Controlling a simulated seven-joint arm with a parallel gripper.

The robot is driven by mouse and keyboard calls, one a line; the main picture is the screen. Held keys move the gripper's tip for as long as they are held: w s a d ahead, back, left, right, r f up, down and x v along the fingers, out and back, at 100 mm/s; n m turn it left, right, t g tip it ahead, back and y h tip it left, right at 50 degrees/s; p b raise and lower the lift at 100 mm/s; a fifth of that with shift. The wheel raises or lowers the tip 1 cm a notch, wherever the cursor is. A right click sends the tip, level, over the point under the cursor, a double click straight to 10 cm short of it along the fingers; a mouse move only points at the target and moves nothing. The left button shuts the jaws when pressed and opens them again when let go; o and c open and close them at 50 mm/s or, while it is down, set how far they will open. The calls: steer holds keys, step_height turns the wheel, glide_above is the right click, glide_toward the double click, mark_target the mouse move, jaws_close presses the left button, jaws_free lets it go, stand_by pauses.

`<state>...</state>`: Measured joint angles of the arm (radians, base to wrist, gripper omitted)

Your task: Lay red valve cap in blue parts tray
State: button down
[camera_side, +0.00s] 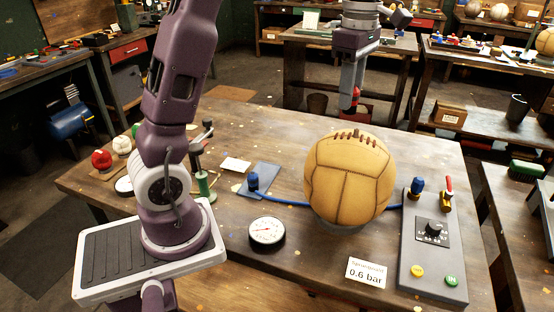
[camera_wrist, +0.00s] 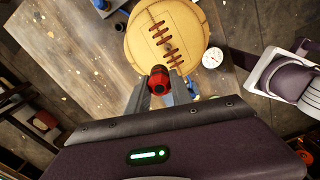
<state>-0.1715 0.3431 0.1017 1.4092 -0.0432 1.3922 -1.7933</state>
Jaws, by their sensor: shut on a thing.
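My gripper (camera_side: 350,100) hangs over the far edge of the workbench in the side view, well above the bench top and beyond the ball. It is shut on the red valve cap (camera_side: 356,94). In the wrist view the red valve cap (camera_wrist: 159,80) sits between the two fingertips. The blue parts tray (camera_side: 266,176) is a flat blue piece lying on the bench, left of the ball. A dark blue cap-like piece (camera_side: 253,181) stands at its left edge. In the wrist view, blue shows partly hidden behind a finger; I cannot tell exactly what it is.
A round gauge (camera_side: 267,232) and a "0.6 bar" card (camera_side: 367,272) lie in front.

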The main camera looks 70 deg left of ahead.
steer(key=s+a+f+n, duration=0.35)
steer(key=a+f, duration=0.55)
steer(key=a, duration=0.3)
steer(key=n, duration=0.4)
glide_above(265, 170)
step_height(265, 170, down, 17)
steer(key=shift+a, duration=0.1)
steer(key=shift+w+f, duration=0.1)
steer(key=shift+f, duration=0.15)
steer(key=c, duration=1.1)
jaws_free()
steer(key=shift+f, duration=0.1)
steer(key=shift+c, duration=0.2)
